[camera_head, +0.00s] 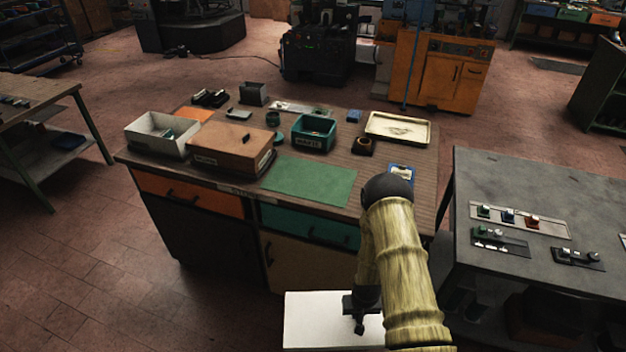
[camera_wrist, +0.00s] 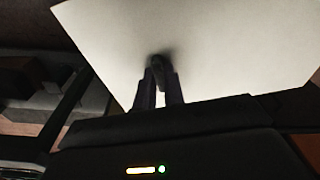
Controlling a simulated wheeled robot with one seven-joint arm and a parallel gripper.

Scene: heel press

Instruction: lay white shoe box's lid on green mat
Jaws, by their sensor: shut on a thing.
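The white shoe box's lid (camera_head: 315,322) is a flat white panel low in front of the workbench, partly hidden by my arm. My gripper (camera_head: 361,322) is shut on it. In the wrist view the lid (camera_wrist: 215,45) fills the upper part, and the fingers of my gripper (camera_wrist: 160,75) close on it near its middle. The green mat (camera_head: 310,180) lies flat and bare at the workbench's front edge. The white shoe box (camera_head: 152,140) stands open at the left of the bench, with something teal inside. The lid is apart from the mat.
A brown box (camera_head: 232,148) stands just left of the mat. A teal bin (camera_head: 314,134) is behind it, a dark ring-shaped thing (camera_head: 363,146) and a cream tray (camera_head: 398,128) behind right. A blue card (camera_head: 401,173) lies to its right. A grey table (camera_head: 545,200) stands at right.

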